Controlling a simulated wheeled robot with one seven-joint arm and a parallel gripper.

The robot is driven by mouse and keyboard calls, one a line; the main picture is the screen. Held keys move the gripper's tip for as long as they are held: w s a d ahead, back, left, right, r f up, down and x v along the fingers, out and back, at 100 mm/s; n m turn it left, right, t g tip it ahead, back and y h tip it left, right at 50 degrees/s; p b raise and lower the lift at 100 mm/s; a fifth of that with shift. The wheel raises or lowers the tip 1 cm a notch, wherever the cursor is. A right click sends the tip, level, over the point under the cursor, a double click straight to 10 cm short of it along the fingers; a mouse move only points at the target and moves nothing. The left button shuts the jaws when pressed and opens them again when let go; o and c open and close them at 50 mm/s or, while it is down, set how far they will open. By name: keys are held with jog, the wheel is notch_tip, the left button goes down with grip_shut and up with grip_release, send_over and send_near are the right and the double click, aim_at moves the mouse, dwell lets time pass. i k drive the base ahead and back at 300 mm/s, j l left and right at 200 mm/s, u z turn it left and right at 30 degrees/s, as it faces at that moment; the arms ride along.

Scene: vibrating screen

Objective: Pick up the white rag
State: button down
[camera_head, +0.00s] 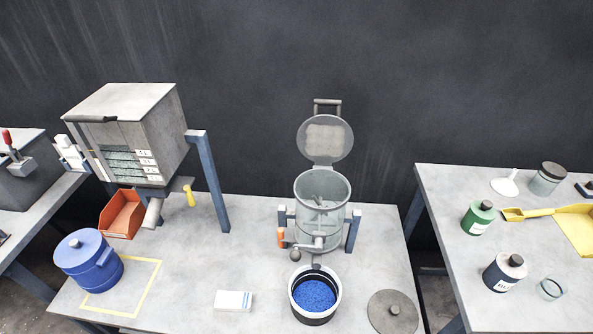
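The white rag (232,300) appears to be the flat, folded white rectangle with a thin blue stripe near its right end. It lies flat on the middle table, near the front edge, between the blue lidded pot and the bucket of blue granules. Nothing covers it and nothing touches it from the sides. My gripper is not in view.
A blue pot (88,260) stands left, by a yellow-outlined square. A bucket (315,294) of blue granules and a grey round lid (392,312) are to the right. Behind stand an open-lidded vessel (322,205) and a boxy screen machine (128,135). The tabletop behind the rag is clear.

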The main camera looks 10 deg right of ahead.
aim_at(232, 301)
jog(key=i+j+z, duration=0.15)
jog(key=j, duration=0.55)
jog(key=i+j+z, duration=0.1)
jog(key=i+j, duration=0.15)
jog(key=j, duration=0.5)
jog(key=i+j+z, duration=0.15)
jog(key=j, duration=0.65)
jog(key=i+j+z, duration=0.15)
jog(key=j, duration=0.6)
jog(key=j+z, duration=0.1)
jog(key=j, duration=0.65)
